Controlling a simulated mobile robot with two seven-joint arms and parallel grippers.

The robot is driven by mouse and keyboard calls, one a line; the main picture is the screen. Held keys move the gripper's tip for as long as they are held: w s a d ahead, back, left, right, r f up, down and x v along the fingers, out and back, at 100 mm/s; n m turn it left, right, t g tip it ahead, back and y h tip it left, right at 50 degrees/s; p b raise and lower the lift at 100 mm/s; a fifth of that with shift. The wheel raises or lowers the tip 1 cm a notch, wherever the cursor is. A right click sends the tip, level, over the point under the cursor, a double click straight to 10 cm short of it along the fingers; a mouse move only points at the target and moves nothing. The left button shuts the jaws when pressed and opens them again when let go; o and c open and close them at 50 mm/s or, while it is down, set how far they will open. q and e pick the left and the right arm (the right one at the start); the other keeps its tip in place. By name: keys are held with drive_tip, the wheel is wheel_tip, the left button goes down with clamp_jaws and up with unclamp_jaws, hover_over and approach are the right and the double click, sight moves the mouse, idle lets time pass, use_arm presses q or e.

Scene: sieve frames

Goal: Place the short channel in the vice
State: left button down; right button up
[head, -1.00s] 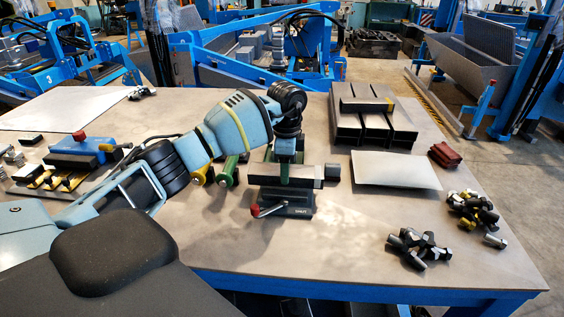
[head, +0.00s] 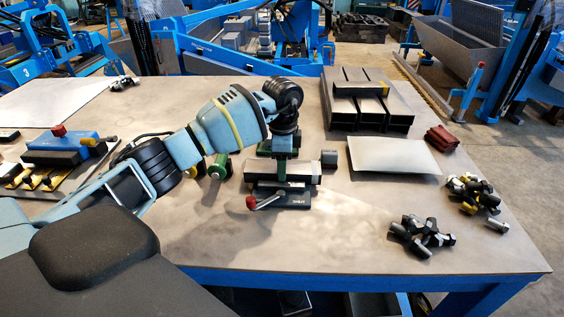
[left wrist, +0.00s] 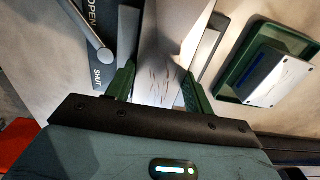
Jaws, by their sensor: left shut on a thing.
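The short channel (head: 302,169) is a grey metal bar lying crosswise at the vice, its pale end at the right. My left gripper (head: 280,170) points down from above, its green fingers shut on the channel's middle. The vice (head: 292,200) is a dark block with a red-knobbed lever, just below and in front of the channel. In the left wrist view, the channel (left wrist: 158,60) lies between the green fingers, beside the vice's face (left wrist: 103,22) marked OPEN and SHUT. Whether the channel rests fully on the vice bed is hidden. My right gripper does not show.
A small grey block (head: 329,158) sits right of the channel. Stacked channels (head: 342,118), a flat plate (head: 393,155), a red item (head: 441,138) and bolts (head: 422,235) lie to the right. A blue clamp (head: 62,142) stands left.

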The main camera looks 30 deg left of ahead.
use_arm(q)
drive_tip(key=c, duration=0.6)
unclamp_jaws()
wheel_tip(320, 180, up, 12)
drive_tip(key=shift+r, duration=0.1)
